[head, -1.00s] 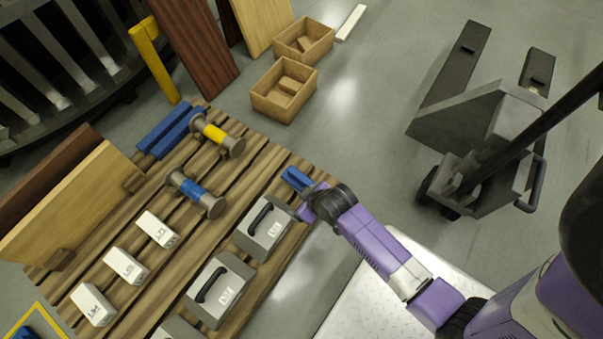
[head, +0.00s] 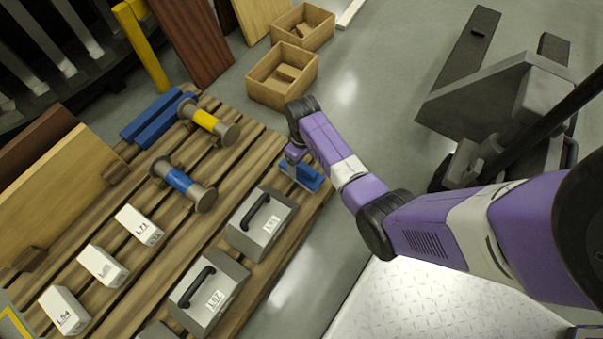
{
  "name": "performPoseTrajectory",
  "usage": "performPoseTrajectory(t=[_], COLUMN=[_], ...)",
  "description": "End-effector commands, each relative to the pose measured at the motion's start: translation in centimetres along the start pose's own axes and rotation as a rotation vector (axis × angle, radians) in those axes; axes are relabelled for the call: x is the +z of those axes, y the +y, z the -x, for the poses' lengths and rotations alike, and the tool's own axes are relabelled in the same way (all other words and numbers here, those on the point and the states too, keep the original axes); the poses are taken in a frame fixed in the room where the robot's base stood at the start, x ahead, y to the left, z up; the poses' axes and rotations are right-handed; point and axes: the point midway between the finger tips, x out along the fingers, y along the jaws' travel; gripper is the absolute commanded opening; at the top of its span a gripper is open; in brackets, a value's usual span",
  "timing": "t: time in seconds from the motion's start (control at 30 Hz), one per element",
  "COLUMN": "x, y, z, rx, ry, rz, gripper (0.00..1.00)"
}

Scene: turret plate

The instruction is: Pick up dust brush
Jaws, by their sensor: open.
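A small blue object (head: 308,178), the likely dust brush, lies at the right corner of the wooden pallet (head: 258,155), just above the grey case with the black handle. Its bristles cannot be made out. My gripper (head: 290,164) points down at its left end, open. The fingers are small and partly hidden by the wrist, so I cannot tell whether they touch the blue object or straddle part of it.
Grey cases (head: 259,222) stand close below the blue object. Yellow and blue spool-like parts (head: 183,184), white labelled blocks (head: 104,265) and blue bars (head: 158,122) cover the pallet. Wooden boxes (head: 283,75) stand beyond. A pallet jack (head: 500,110) stands right; floor between is clear.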

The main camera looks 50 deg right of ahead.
Motion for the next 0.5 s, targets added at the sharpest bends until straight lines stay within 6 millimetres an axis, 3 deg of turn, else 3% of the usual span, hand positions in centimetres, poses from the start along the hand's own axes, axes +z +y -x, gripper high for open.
performPoseTrajectory(t=[0.33, 0.5], x=[-0.2, -0.3], y=[-0.2, -0.2], z=[-4.3, -5.0], rx=[0.000, 0.001], ry=[0.000, 0.002], rz=[-0.001, -0.001], gripper=[0.84, 0.84])
